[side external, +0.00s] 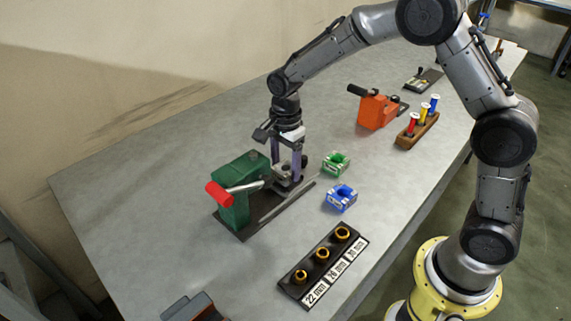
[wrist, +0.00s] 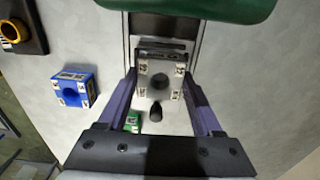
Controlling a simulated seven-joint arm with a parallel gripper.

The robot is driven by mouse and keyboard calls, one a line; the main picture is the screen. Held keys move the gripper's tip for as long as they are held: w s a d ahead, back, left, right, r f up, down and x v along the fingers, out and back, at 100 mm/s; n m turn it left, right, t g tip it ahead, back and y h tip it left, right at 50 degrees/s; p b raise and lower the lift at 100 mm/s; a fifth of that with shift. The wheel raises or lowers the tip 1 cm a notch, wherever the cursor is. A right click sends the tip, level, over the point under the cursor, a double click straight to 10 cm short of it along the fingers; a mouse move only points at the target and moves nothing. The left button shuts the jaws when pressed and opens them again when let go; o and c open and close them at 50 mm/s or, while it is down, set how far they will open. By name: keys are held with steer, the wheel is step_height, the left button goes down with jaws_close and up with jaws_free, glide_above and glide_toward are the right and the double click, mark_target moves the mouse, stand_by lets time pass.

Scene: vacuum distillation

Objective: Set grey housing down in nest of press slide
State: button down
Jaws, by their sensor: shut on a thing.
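My gripper (side external: 289,165) is shut on the grey housing, a light block with a round hole in its top face. The housing (wrist: 158,80) sits between the two purple fingers in the wrist view. In the side view it is low over the dark press slide (side external: 291,187), in front of the green press (side external: 236,196) with its red-handled lever. In the wrist view the dark slide track (wrist: 163,25) runs beyond the housing toward the green press body (wrist: 215,6). The nest is mostly hidden beneath the housing, so I cannot tell whether the housing touches it.
A green housing (side external: 336,163) and a blue housing (side external: 341,197) stand right of the slide. A size-marked black board (side external: 322,264) with brass-coloured rings lies nearer. An orange press-like tool (side external: 376,111) and a wooden rack (side external: 417,131) stand farther back. The left tabletop is clear.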

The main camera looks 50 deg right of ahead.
steer(key=shift+f, duration=0.45)
stand_by(0.4)
jaws_free()
stand_by(0.5)
steer(key=shift+r, duration=3.5)
